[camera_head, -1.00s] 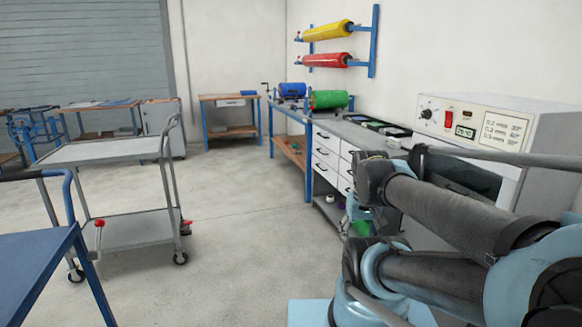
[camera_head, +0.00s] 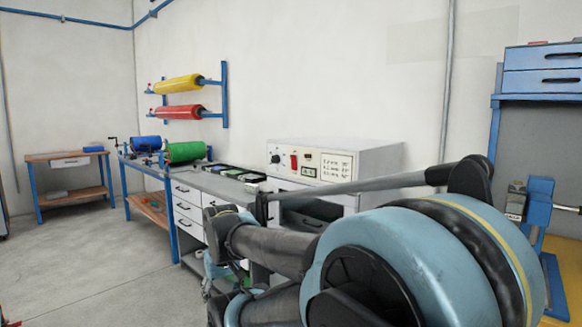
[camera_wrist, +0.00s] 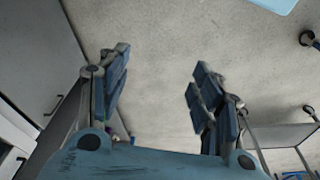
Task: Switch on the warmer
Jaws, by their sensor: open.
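The warmer (camera_head: 375,161) is a white box on the bench against the wall. Its front panel has a dark knob (camera_head: 276,159), a red switch (camera_head: 294,161), a small display (camera_head: 309,171) and a printed chart. Whether the switch is on cannot be told.
The workbench (camera_head: 213,184) has white drawers and holds dark trays (camera_head: 238,173), with green (camera_head: 184,152) and blue rolls at its far end. A blue-framed station (camera_head: 494,130) stands at right. In the wrist view a trolley (camera_wrist: 285,135) is at right. Floor at left is clear.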

